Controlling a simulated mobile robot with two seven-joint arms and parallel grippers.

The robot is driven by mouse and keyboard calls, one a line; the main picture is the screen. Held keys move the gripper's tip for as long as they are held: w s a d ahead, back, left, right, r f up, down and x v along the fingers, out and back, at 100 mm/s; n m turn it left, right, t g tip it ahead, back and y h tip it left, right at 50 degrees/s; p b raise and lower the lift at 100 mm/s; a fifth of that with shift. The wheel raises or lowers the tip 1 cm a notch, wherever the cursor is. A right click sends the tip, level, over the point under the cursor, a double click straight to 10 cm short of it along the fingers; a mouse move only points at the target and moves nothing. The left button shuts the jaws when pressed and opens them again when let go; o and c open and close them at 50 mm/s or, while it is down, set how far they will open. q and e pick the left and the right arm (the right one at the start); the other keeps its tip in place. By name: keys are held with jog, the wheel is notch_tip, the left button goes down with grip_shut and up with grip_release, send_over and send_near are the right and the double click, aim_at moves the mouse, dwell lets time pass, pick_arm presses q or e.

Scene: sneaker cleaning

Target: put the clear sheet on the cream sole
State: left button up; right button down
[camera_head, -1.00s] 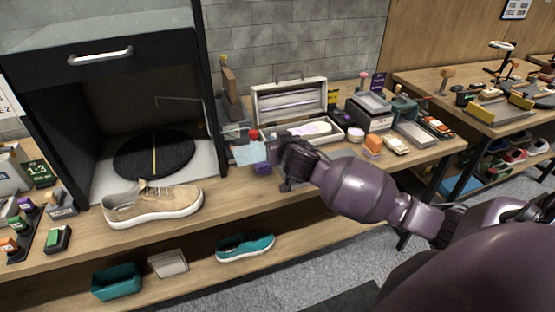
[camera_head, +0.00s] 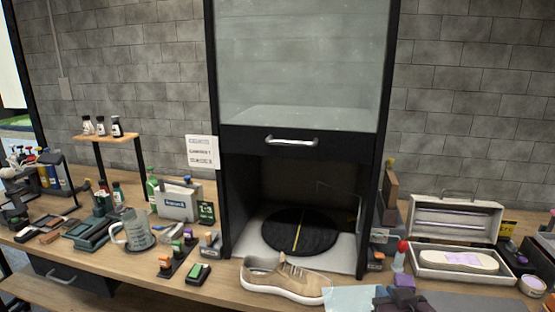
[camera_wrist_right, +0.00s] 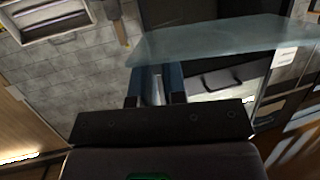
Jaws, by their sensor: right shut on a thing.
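The clear sheet (camera_head: 352,299) is a pale bluish pane at the bottom of the head view, partly cut off by the frame edge. It also spans the upper part of the right wrist view (camera_wrist_right: 215,40). My right gripper (camera_wrist_right: 157,85) is shut on the sheet's edge, and only a dark bit of it shows in the head view. The cream sole (camera_head: 439,258) lies in an open case (camera_head: 416,274) at the right, apart from the sheet. A lilac patch shows on the sole. My left gripper is not in view.
A tan sneaker (camera_head: 284,281) stands left of the sheet, before a black cabinet (camera_head: 238,199) with a round turntable (camera_head: 283,231). A red-capped bottle (camera_head: 399,257) stands between the cabinet and the case. A jug (camera_head: 132,230) and small tools crowd the bench's left.

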jog(key=shift+s+a+f, duration=0.65)
jog(key=shift+s+f, duration=0.4)
jog(key=shift+f, duration=0.1)
